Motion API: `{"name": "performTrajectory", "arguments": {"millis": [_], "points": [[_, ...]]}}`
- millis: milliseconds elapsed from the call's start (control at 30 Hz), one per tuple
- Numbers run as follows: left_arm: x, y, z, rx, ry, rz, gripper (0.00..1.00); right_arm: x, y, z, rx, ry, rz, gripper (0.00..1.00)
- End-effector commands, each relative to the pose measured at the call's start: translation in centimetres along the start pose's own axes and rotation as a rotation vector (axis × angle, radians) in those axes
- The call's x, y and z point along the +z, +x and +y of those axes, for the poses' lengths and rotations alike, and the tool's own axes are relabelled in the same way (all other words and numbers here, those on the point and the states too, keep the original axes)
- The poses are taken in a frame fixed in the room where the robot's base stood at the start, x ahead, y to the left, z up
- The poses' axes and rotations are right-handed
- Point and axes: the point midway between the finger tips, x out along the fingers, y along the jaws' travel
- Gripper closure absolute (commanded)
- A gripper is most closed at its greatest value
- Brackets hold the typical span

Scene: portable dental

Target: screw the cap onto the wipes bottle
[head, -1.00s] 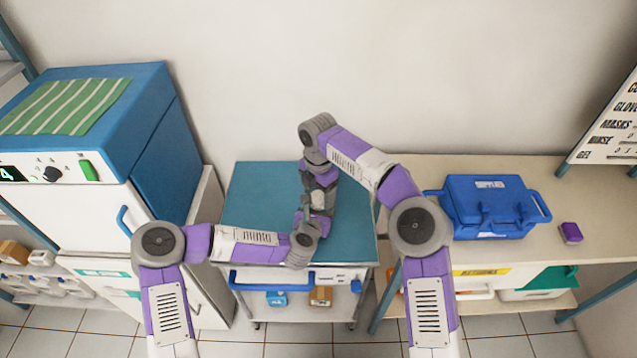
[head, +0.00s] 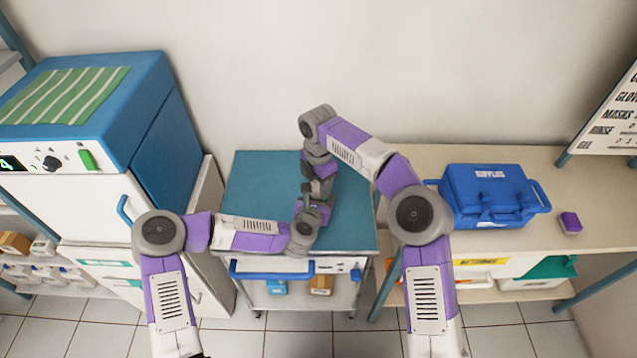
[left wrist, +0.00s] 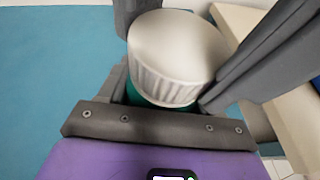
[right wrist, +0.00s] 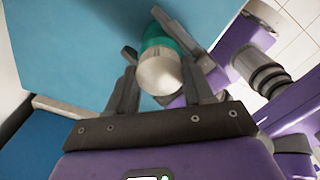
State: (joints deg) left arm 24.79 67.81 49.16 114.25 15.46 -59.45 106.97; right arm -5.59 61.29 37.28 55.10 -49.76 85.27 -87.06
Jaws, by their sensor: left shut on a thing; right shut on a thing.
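The wipes bottle is green and carries a white ribbed cap; the cap (left wrist: 178,50) and a strip of the green body (left wrist: 135,97) show in the left wrist view. The right wrist view also shows the cap (right wrist: 159,74) and the bottle (right wrist: 155,38). The cap sits on the bottle's top; whether it is threaded tight cannot be told. My left gripper (head: 312,205) is shut on the bottle. My right gripper (head: 318,187) is just above it, shut on the cap. In the head view the grippers largely hide both.
The grippers are over a teal-topped cart (head: 255,185) with free surface on its left. A blue supplies case (head: 490,195) and a small purple box (head: 570,223) stand on the right bench (head: 535,165). A blue-and-white cabinet (head: 165,135) stands on the left.

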Motion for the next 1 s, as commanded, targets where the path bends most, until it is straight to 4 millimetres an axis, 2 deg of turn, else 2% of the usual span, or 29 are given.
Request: {"name": "performTrajectory", "arguments": {"millis": [133,433,467,600,867,1000], "points": [[0.0,0.0,0.0,0.0,0.0,-0.001,1.0,0.0,-0.1,0.0,0.001,0.136,-0.001,0.85],[0.0,0.0,0.0,0.0,0.0,-0.001,1.0,0.0,0.0,0.0,0.002,0.159,0.0,0.85],[0.0,0.0,0.0,0.0,0.0,-0.001,1.0,0.0,0.0,0.0,0.002,0.159,0.0,0.45],[0.0,0.0,0.0,0.0,0.0,-0.001,1.0,0.0,0.0,0.0,0.001,0.158,0.0,0.24],[0.1,0.0,0.1,0.002,-0.001,-0.001,1.0,0.0,-0.1,0.0,-0.002,0.156,0.0,0.23],[0.1,0.0,0.1,0.002,-0.001,-0.001,1.0,-0.1,-1.7,0.0,0.002,0.156,-0.001,0.23]]}}
